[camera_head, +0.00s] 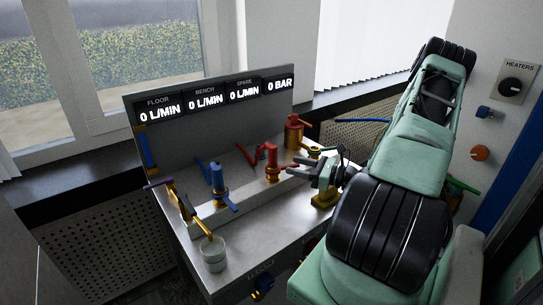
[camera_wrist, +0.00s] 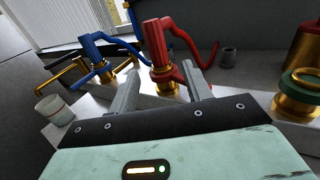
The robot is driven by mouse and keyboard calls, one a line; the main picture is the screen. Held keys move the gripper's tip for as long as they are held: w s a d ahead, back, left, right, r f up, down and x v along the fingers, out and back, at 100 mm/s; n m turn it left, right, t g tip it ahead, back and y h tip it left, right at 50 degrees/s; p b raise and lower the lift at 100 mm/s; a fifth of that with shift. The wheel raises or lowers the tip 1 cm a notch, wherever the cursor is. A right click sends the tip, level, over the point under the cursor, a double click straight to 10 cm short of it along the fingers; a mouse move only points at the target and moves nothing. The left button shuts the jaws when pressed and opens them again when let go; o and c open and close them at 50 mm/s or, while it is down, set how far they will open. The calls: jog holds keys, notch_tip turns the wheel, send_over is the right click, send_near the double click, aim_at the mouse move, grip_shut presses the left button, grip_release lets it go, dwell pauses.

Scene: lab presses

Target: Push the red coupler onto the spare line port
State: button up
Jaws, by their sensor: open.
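The red coupler (camera_head: 271,157) is an upright red body with a red hose curving off, above a brass fitting on the steel bench. In the wrist view the red coupler (camera_wrist: 155,42) stands beyond and between my fingertips, with a red lever at its base. My gripper (camera_head: 318,172) is open and empty, its fingers pointing at the red fitting from the right. The open fingers also show in the wrist view (camera_wrist: 162,82). The SPARE display (camera_head: 243,91) reads 0 L/MIN. I cannot tell whether the coupler is fully seated on the port below it.
A blue coupler (camera_head: 217,177) on a brass fitting stands left of the red one. A red and brass unit (camera_head: 293,132) stands behind; a green-ringed brass fitting (camera_wrist: 298,94) is at right.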

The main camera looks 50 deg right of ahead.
aim_at(273, 159)
jog(key=shift+r+p+x, duration=0.15)
jog(key=shift+p+x, duration=0.25)
jog(key=shift+x, duration=1.7)
jog(key=shift+r+p+x, duration=0.15)
jog(key=shift+p+x, duration=0.2)
jog(key=shift+x, duration=1.7)
jog(key=shift+a, duration=0.15)
grip_shut()
